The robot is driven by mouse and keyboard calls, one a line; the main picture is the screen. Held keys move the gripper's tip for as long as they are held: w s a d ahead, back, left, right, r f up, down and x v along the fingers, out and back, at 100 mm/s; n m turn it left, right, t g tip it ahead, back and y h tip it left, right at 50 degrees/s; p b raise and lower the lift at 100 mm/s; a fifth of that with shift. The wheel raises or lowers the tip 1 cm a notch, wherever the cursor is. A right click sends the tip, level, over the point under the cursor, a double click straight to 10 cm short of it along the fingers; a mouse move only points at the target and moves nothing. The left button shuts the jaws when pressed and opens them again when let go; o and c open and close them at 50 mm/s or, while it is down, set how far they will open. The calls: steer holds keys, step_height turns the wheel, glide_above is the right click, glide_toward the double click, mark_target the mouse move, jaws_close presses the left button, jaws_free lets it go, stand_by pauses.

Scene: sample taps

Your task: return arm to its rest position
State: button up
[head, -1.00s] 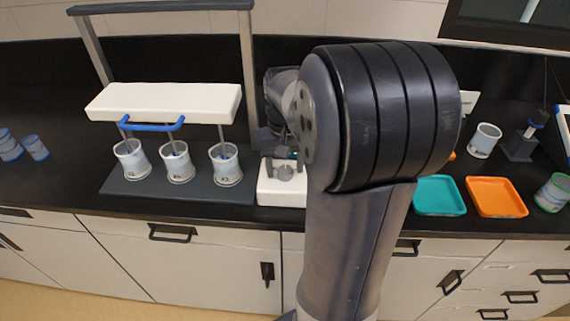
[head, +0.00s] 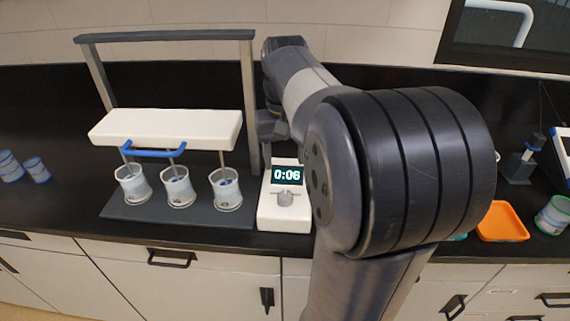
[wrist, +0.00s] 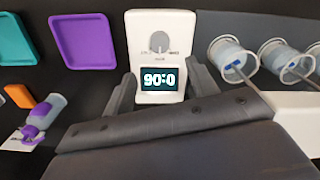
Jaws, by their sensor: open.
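My gripper (head: 270,126) is above and behind the white timer box (head: 284,217) in the head view, partly hidden by my own arm. In the wrist view my gripper (wrist: 160,84) shows its two dark fingers spread, with nothing between them but the timer box (wrist: 160,38) beyond. The box has a grey knob (head: 286,199) and a lit display (head: 288,175) reading 0:06, upside down in the wrist view. The fingers look apart from the box.
A stand with a white crossbar (head: 165,128) and blue handle (head: 153,153) holds rods in three cups left of the timer. A purple tray (wrist: 84,41) and teal tray (wrist: 14,38) show in the wrist view. An orange tray (head: 502,222) lies at the right.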

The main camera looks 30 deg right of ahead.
mark_target(285, 195)
stand_by(0.3)
step_height(285, 195, down, 11)
steer(key=shift+b, duration=0.3)
steer(key=shift+r+n, duration=0.1)
steer(key=shift+n, duration=0.2)
steer(key=shift+r, duration=0.1)
